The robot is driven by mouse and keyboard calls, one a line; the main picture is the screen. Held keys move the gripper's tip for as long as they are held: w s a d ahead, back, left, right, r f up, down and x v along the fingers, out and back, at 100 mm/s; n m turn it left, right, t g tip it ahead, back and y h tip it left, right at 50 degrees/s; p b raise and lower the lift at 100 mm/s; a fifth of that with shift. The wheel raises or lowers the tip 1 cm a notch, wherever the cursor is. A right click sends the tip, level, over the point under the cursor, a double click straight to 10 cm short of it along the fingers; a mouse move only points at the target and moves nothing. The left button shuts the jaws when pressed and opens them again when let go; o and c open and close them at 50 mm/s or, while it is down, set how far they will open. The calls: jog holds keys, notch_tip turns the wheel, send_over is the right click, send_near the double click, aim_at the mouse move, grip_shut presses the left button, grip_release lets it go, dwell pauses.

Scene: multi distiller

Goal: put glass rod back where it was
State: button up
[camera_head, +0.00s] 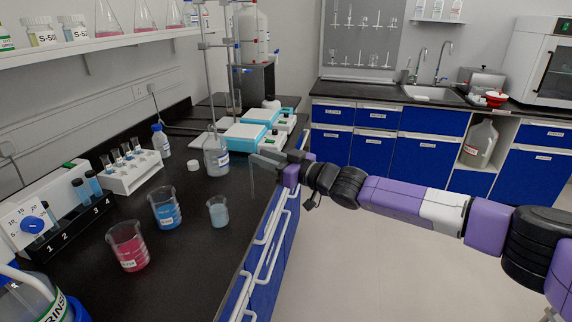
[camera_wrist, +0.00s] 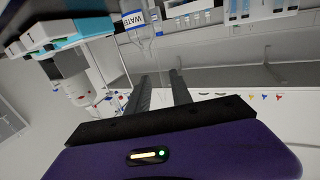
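My gripper (camera_head: 262,161) is held above the counter's front edge, to the right of the clear wash bottle. A thin, see-through glass rod (camera_head: 252,184) hangs about upright from its fingertips, clear of the beakers. In the wrist view the two dark fingers of my gripper (camera_wrist: 161,76) point away with a narrow gap; the rod is hard to make out there. On the counter stand a beaker with pink liquid (camera_head: 128,250), a beaker with blue liquid (camera_head: 165,212) and a smaller beaker with pale blue liquid (camera_head: 218,212).
A clear bottle (camera_head: 216,158) stands behind the small beaker; its label shows in the wrist view (camera_wrist: 134,18). A white tube rack (camera_head: 133,174), a black numbered rack (camera_head: 75,232) and blue-white devices (camera_head: 240,137) line the counter. Metal stands rise behind. The floor is free at right.

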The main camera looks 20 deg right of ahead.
jog(key=v, duration=0.9)
jog(key=shift+s, duration=0.35)
